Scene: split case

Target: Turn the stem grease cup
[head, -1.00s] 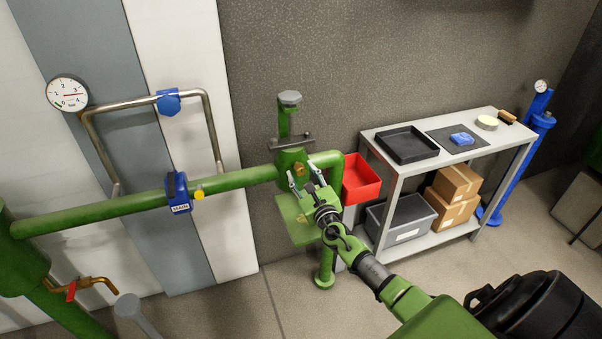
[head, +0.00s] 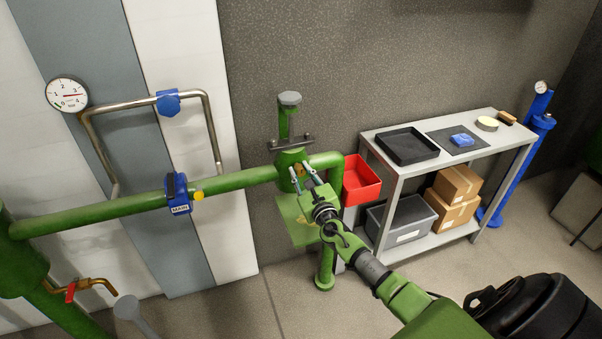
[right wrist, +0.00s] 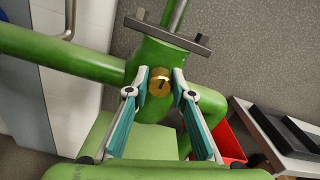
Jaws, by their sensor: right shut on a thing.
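The stem grease cup (right wrist: 159,81) is a small brass knob with a dark slot-like mark, on the front of the green valve body (right wrist: 150,52). In the head view the cup (head: 298,169) is small and partly covered by my fingers. My right gripper (right wrist: 159,84) has one fingertip on each side of the cup and is shut on it. In the head view this gripper (head: 302,175) reaches up to the valve from the lower right. My left gripper is not in view.
A grey crossbar (head: 291,142) sits just above the cup. A green plate (head: 293,214) is below the gripper. A red bin (head: 361,181) and a shelf table (head: 455,160) stand to the right. A green pipe (head: 120,209) with a blue clamp (head: 178,193) runs left.

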